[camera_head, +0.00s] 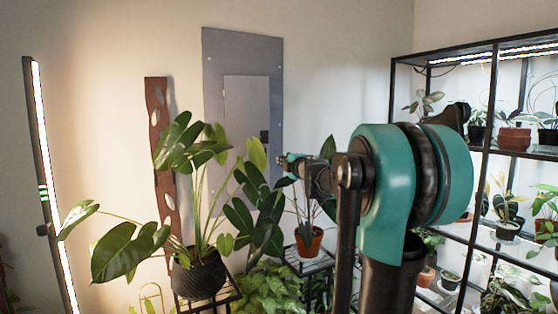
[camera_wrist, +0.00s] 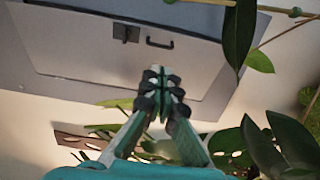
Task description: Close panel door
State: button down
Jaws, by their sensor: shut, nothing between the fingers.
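The panel door (camera_head: 246,125) is a lighter grey sheet set in a larger dark grey panel frame (camera_head: 215,60) on the wall. It looks about flush with the frame, but I cannot tell whether a small gap remains. Leaves hide its lower part. In the wrist view the door (camera_wrist: 90,55) fills the upper left, with a dark latch (camera_wrist: 126,33) and a handle (camera_wrist: 159,43). My gripper (camera_head: 283,160) is just right of the panel in the head view.
A large potted plant (camera_head: 199,275) on a stand and a smaller orange pot (camera_head: 309,242) stand in front of the panel. Leaves (camera_wrist: 285,145) hang close on the wrist view's right. A black shelf rack (camera_head: 482,150) with pots is at right; a light tube (camera_head: 52,190) at left.

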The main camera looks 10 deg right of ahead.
send_near(268, 154)
jog(key=w+a, duration=0.3)
jog(key=shift+w+f, duration=0.1)
jog(key=shift+w, duration=0.1)
dwell(0.4)
jog(key=shift+w+d, duration=0.2)
jog(key=shift+w, duration=1.05)
jog(key=shift+w+d, duration=0.15)
jog(key=shift+w, duration=1.15)
